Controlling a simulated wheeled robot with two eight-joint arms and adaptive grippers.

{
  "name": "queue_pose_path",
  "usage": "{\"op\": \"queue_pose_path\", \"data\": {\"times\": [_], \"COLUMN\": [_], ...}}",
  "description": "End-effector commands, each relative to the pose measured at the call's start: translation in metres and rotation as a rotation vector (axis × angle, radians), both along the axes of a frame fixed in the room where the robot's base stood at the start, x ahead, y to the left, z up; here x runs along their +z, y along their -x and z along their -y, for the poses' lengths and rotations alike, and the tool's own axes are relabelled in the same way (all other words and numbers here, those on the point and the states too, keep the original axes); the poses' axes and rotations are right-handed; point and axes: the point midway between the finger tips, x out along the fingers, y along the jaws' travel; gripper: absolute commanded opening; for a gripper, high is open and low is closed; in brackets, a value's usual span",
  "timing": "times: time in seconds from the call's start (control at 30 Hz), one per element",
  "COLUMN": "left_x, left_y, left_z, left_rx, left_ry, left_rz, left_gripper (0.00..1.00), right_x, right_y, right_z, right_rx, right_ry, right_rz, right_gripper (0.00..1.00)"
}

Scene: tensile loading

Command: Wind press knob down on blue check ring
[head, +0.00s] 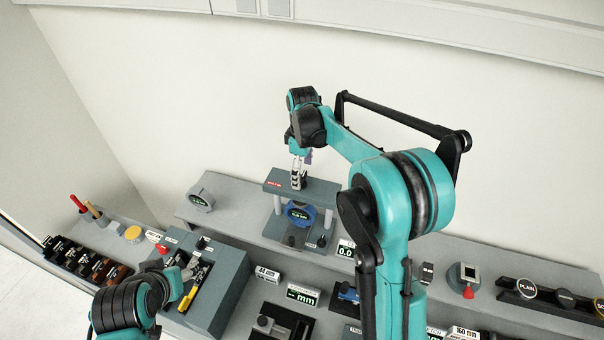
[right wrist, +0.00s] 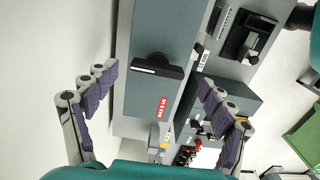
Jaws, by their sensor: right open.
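The press (head: 325,190) stands on the grey back shelf, with a flat top plate on posts. The blue check ring (head: 300,213) sits upright under this plate, with a small display on its face. In the right wrist view the black press knob (right wrist: 157,66) is a bar with a white mark on the press top plate (right wrist: 180,30).
The grey box (head: 222,292) with a yellow part stands at the front left. A white display (head: 346,249) is right of the press, a round gauge (head: 200,200) left of it. Several labelled blocks and fixtures crowd the lower bench. The wall is close behind.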

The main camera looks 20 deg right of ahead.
Motion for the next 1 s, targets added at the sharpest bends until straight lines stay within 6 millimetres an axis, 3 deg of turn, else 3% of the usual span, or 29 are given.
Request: {"op": "queue_pose_path", "data": {"times": [0.2,0.47,0.67,1.0], "left_x": [0.003,0.002,0.003,0.001], "left_y": [0.000,0.000,0.000,0.000], "left_z": [0.000,0.000,0.000,0.000], "left_rx": [0.000,0.000,0.000,0.000], "left_ry": [0.000,0.000,0.000,0.000], "left_rz": [0.000,0.000,0.000,0.000], "left_gripper": [0.58,0.58,0.58,0.58], "right_x": [-0.020,-0.023,-0.022,-0.022], "right_y": [0.000,0.000,0.000,0.000], "right_z": [0.000,0.000,0.000,0.000], "right_rx": [0.000,-0.001,-0.001,-0.021], "right_ry": [0.000,0.000,0.000,0.001], "right_rz": [0.000,0.000,0.000,0.001], "right_gripper": [0.83,0.83,0.35,0.33]}}
